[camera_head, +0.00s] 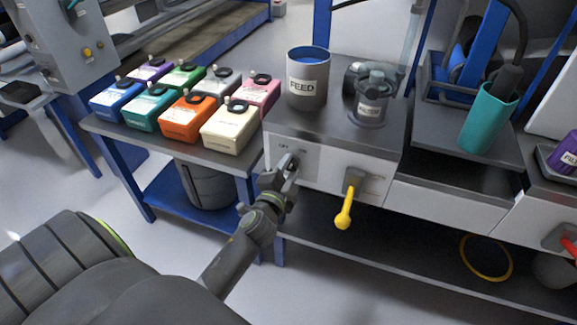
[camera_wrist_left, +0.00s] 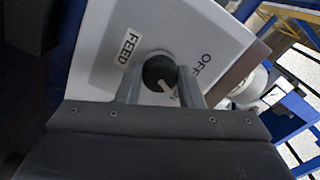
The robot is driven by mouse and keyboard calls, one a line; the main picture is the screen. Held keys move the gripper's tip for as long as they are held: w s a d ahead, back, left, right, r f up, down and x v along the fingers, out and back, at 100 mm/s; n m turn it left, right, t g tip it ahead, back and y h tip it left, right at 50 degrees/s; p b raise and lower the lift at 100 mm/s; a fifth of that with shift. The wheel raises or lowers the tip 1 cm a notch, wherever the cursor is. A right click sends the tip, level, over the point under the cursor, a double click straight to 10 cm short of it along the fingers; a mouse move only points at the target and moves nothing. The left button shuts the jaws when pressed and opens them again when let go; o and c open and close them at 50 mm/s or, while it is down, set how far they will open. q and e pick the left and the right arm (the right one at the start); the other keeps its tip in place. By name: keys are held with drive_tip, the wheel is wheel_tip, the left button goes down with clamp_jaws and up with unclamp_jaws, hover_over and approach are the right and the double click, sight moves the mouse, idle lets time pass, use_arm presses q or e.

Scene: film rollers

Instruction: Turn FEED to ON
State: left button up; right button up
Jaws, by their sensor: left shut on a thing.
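The FEED knob (camera_wrist_left: 158,70) is a dark round knob with a white pointer mark, on a light panel (camera_wrist_left: 105,80). The labels FEED (camera_wrist_left: 129,46) and OFF (camera_wrist_left: 203,64) show in the left wrist view. Another label by the right finger is mostly hidden. My left gripper (camera_wrist_left: 160,85) is shut on the knob, one finger on each side. The pointer mark is turned away from the OFF label, toward the gripper's palm. In the head view, my left gripper (camera_head: 290,163) reaches the front panel (camera_head: 312,158) of the cabinet and covers the knob.
A grey can labelled FEED (camera_head: 307,85) stands on the cabinet top. A yellow lever (camera_head: 345,208) sticks out right of my left gripper. Several coloured jugs (camera_head: 232,128) stand on the table at left. A teal cylinder (camera_head: 488,118) is at right.

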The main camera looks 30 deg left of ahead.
use_arm(q)
drive_tip(key=shift+m, duration=0.5)
use_arm(e)
drive_tip(key=shift+s+d+f, duration=0.1)
drive_tip(key=shift+s+f, duration=0.2)
drive_tip(key=shift+f, duration=0.05)
use_arm(q)
drive_tip(key=o, duration=1)
drive_tip(key=shift+c, duration=0.2)
drive_tip(key=v, duration=1.7)
drive_tip(key=shift+s+d, duration=0.15)
drive_tip(key=shift+d, duration=0.05)
use_arm(e)
drive_tip(key=shift+w+a+r, duration=0.45)
drive_tip(key=shift+w+r, duration=0.05)
drive_tip(key=shift+r, duration=0.25)
